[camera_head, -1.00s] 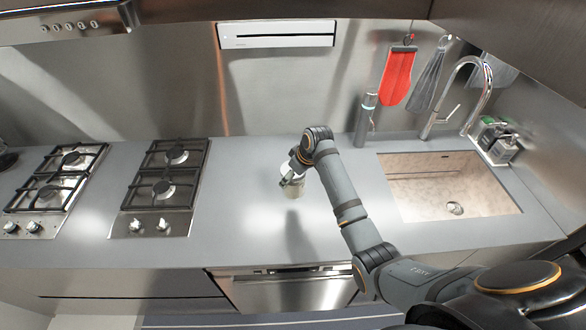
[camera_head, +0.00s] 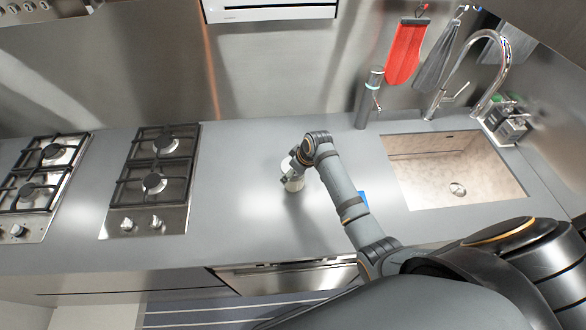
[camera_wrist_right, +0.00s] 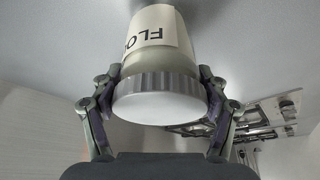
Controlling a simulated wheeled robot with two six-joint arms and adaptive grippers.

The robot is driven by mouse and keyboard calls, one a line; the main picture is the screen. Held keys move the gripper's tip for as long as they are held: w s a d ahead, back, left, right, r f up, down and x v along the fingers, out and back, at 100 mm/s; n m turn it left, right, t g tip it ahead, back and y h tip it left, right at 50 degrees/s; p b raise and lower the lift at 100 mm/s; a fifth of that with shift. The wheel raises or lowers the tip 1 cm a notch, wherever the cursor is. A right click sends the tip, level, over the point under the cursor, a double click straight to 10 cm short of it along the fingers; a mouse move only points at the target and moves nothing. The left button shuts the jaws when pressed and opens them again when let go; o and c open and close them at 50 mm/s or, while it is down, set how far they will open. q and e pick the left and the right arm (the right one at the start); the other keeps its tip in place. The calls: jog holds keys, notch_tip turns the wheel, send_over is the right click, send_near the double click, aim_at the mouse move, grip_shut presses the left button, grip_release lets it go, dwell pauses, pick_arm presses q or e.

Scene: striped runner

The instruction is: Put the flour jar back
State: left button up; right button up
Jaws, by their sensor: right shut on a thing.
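The flour jar (camera_head: 294,184) is at the middle of the counter (camera_head: 250,215), between the hob and the sink. In the right wrist view, the jar (camera_wrist_right: 160,60) has a pale label with letters starting "FLO", a ribbed grey rim and a white lid facing the camera. My right gripper (camera_wrist_right: 158,105) has one finger on each side of the jar near the lid and is shut on it. In the head view, my right gripper (camera_head: 290,174) partly covers the jar. I cannot tell whether its base touches the counter. My left gripper is not in view.
Gas burners (camera_head: 155,180) lie to the left and a sink (camera_head: 455,175) with a tall tap (camera_head: 478,62) to the right. A grey cylinder (camera_head: 367,98) stands near the back wall. A small blue thing (camera_head: 362,199) shows beside my arm. A striped runner (camera_head: 200,312) lies on the floor.

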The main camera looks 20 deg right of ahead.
jog(key=o, duration=1.5)
jog(key=shift+s, duration=0.4)
jog(key=shift+o, duration=1.4)
jog(key=shift+s+r, duration=0.15)
jog(key=shift+s, duration=0.05)
jog(key=shift+w, duration=0.15)
jog(key=b+v, duration=0.1)
jog(key=v, duration=0.2)
jog(key=shift+d+r, duration=0.1)
jog(key=shift+r, duration=0.15)
jog(key=b+v, duration=0.1)
jog(key=v, duration=0.7)
jog(key=shift+o, duration=0.2)
jog(key=shift+s+r, duration=0.2)
jog(key=shift+s, duration=0.05)
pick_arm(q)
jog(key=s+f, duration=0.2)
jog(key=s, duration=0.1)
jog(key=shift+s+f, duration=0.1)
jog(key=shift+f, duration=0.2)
pick_arm(e)
jog(key=shift+f, duration=0.1)
